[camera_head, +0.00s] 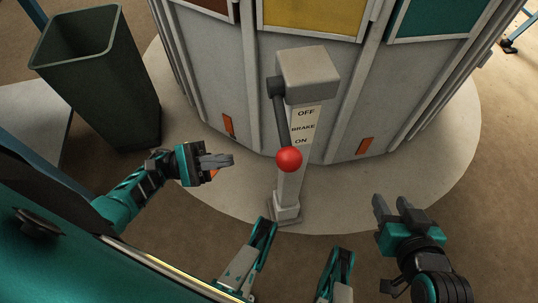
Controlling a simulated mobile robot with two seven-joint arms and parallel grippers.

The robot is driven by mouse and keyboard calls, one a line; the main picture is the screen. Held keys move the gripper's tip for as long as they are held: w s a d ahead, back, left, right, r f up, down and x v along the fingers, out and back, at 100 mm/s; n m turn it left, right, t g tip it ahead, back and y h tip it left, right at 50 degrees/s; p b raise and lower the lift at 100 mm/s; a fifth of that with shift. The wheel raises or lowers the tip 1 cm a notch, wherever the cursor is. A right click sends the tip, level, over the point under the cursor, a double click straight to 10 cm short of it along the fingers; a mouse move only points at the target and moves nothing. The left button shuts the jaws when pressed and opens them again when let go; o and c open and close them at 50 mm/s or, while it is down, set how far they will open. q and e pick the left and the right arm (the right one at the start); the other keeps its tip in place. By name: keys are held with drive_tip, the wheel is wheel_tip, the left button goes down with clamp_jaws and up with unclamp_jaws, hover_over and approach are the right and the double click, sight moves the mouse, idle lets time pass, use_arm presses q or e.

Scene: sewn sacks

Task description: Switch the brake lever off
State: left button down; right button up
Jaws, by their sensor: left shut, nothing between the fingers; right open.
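The brake lever (281,122) is a dark bar with a red ball knob (289,159). It hangs from a pivot on the left side of a grey box (308,75) on a post. Its knob is at the low end, near the word ON on the white label (303,127), which reads OFF, BRAKE, ON from top to bottom. My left gripper (230,160) is shut and empty, left of the knob and apart from it in the picture. My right gripper (385,206) is open and empty, to the right of the post and lower than the knob.
The post stands on a small foot (284,214) on a pale round floor plate (400,180). Behind it rises a large grey panelled machine (235,70) with coloured panels. A dark green bin (105,90) stands at the left. Brown floor lies in front.

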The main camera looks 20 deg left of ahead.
sight(282, 124)
use_arm(q)
drive_tip(key=s+r+x, duration=0.2)
drive_tip(key=x, duration=1.1)
drive_tip(key=shift+a, duration=0.35)
use_arm(e)
drive_tip(key=shift+s+d+f, duration=0.1)
drive_tip(key=shift+s+f, duration=0.05)
use_arm(q)
drive_tip(key=shift+t, duration=0.3)
use_arm(e)
drive_tip(key=shift+w+r, duration=0.2)
